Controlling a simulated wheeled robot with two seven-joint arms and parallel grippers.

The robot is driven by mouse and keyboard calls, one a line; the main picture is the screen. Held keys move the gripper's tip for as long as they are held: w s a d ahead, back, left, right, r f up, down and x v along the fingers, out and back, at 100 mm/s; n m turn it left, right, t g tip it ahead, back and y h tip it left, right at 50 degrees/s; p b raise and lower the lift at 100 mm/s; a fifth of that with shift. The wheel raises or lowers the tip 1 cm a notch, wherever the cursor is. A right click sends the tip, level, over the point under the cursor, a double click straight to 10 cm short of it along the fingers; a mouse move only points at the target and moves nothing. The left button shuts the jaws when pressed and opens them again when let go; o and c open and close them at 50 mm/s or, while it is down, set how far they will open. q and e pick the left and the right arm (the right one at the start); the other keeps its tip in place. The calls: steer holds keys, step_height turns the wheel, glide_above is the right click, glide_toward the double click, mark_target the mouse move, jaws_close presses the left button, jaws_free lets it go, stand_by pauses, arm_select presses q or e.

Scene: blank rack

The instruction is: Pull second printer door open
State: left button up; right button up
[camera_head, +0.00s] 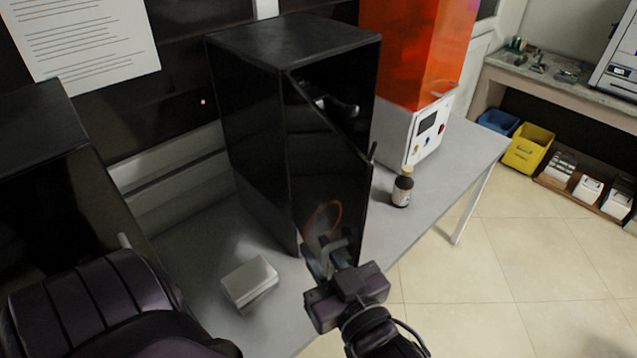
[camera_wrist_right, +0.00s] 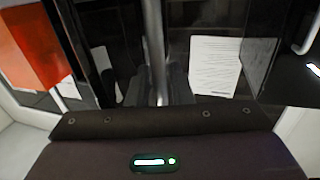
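The second printer (camera_head: 255,140) is a tall glossy black box standing in the middle of the table in the head view. Its dark, see-through door (camera_head: 335,190) stands partly open, leaving a gap at the upper right through which dark inner parts show. My right gripper (camera_head: 328,252) is at the lower part of the door. In the right wrist view, a grey upright bar that looks like the door handle (camera_wrist_right: 153,40) runs between the dark fingers (camera_wrist_right: 158,85), which look closed around it with no clear gap. The left gripper is out of view.
A small brown bottle (camera_head: 402,187) stands right of the door on the grey table (camera_head: 200,230). A pale block (camera_head: 249,281) lies left of my right gripper. An orange-and-white machine (camera_head: 412,60) stands behind. Tiled floor (camera_head: 520,240) to the right is clear.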

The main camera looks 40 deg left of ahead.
steer(key=b+v, duration=0.2)
steer(key=v, duration=0.4)
steer(key=shift+s+d+f, duration=0.1)
steer(key=shift+s+d, duration=0.05)
steer(key=shift+d, duration=0.15)
steer(key=shift+s+d, duration=0.1)
steer(key=shift+d, duration=0.2)
